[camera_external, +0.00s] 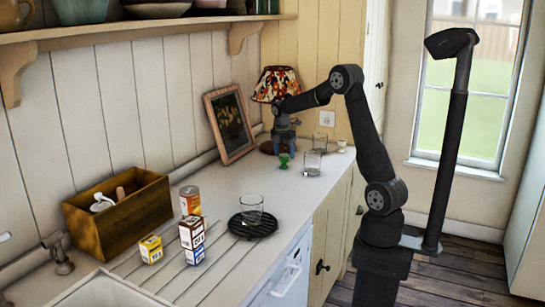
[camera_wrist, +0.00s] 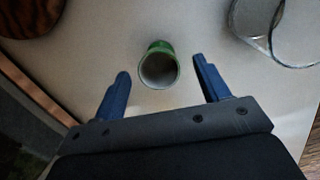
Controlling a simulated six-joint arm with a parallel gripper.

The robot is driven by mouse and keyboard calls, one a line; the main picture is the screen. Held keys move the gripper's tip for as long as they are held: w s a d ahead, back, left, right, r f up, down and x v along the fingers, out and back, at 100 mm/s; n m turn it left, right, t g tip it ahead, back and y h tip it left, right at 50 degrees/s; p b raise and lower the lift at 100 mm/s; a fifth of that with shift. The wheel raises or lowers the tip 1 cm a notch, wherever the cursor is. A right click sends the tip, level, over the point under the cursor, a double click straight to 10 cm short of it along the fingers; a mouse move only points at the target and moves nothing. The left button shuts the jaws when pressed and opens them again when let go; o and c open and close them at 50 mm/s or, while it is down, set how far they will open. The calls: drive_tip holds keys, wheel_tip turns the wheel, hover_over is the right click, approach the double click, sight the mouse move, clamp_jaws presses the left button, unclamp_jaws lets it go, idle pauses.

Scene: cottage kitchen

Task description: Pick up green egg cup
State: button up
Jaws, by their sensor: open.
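The green egg cup (camera_external: 284,161) stands on the countertop near its far end, in front of the lamp. In the wrist view the egg cup (camera_wrist: 159,66) shows its pale inside and green outer wall. My gripper (camera_external: 285,150) is above and close to it in the external view. In the wrist view my gripper (camera_wrist: 160,78) is open, with one blue finger on each side of the cup and a gap on both sides. The fingers do not touch the cup in this view. Nothing is held.
Clear glasses (camera_external: 312,163) stand just right of the egg cup; one glass (camera_wrist: 268,25) shows close by in the wrist view. A patterned lamp (camera_external: 275,85) and a picture frame (camera_external: 230,123) stand behind.

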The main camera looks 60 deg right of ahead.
sight(284, 159)
drive_tip(key=f, duration=0.4)
drive_tip(key=shift+d+f, duration=0.2)
drive_tip(key=c, duration=1.1)
